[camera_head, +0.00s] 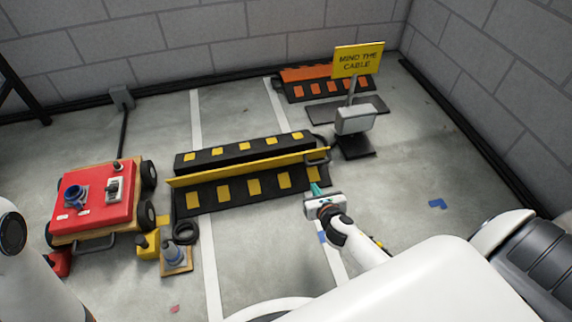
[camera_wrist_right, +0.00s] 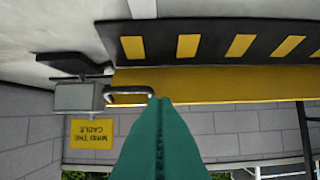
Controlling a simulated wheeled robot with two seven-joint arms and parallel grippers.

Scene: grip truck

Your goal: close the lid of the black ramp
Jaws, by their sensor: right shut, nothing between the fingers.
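The black ramp (camera_head: 238,192) lies on the floor mid-view, with yellow patches on both slopes. Its long yellow lid (camera_head: 245,167) stands raised between the slopes, so the lid is open. A dark loop handle (camera_head: 318,157) sits at the lid's right end. My right gripper (camera_head: 315,188) is shut and empty, with teal fingertips, by the ramp's front right end. In the right wrist view, the picture is upside down; the shut fingertips (camera_wrist_right: 160,105) appear beside the handle (camera_wrist_right: 130,89) and lid (camera_wrist_right: 210,84). I cannot tell whether they touch. My left gripper is out of view.
A grey box on a stand (camera_head: 355,120) and a yellow sign (camera_head: 357,60) stand behind right. An orange ramp (camera_head: 304,74) lies further back. The front floor is mostly clear.

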